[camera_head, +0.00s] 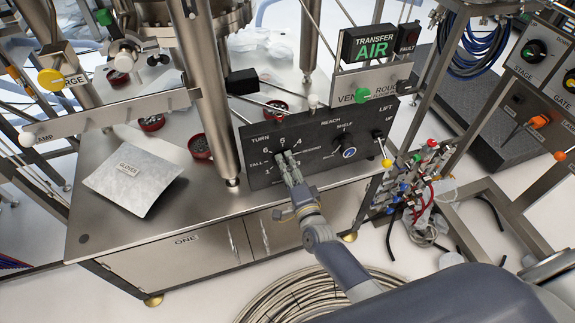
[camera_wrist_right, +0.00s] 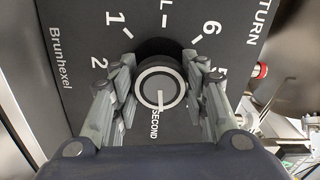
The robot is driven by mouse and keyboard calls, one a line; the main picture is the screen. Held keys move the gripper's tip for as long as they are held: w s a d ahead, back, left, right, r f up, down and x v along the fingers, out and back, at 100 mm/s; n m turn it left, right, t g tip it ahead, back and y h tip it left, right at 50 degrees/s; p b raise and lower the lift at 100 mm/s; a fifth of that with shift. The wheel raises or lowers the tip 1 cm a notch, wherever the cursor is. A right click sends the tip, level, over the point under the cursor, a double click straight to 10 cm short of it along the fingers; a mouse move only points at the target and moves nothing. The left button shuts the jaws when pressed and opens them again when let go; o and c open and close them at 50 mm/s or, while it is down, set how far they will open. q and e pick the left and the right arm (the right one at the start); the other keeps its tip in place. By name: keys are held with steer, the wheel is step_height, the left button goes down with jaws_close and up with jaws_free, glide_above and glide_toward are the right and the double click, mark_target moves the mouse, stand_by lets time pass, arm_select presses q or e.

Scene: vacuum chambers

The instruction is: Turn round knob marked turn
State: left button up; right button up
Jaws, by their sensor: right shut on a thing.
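The round knob marked TURN (camera_wrist_right: 160,88) is grey with a dark rim and sits on a black panel (camera_head: 262,180) with numbers around it. In the right wrist view its white pointer line points down, towards the word SECOND. My right gripper (camera_head: 285,160) is at the panel, with one finger on each side of the knob, shut on it. In the head view the gripper's fingers mostly hide the knob. My left gripper is in neither view.
A second round knob (camera_head: 348,152) marked REACH is to the right on the panel, with a LIFT lever (camera_head: 382,147) beyond it. A steel post (camera_head: 208,90) stands left of the panel. A gloves packet (camera_head: 132,178) lies on the steel bench top (camera_head: 95,225).

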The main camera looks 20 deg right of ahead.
steer(key=n+p, duration=0.1)
steer(key=n, duration=0.6)
stand_by(0.5)
steer(key=o, duration=1.1)
steer(key=s, duration=1.2)
steer(key=shift+d, duration=0.2)
steer(key=shift+f, duration=0.1)
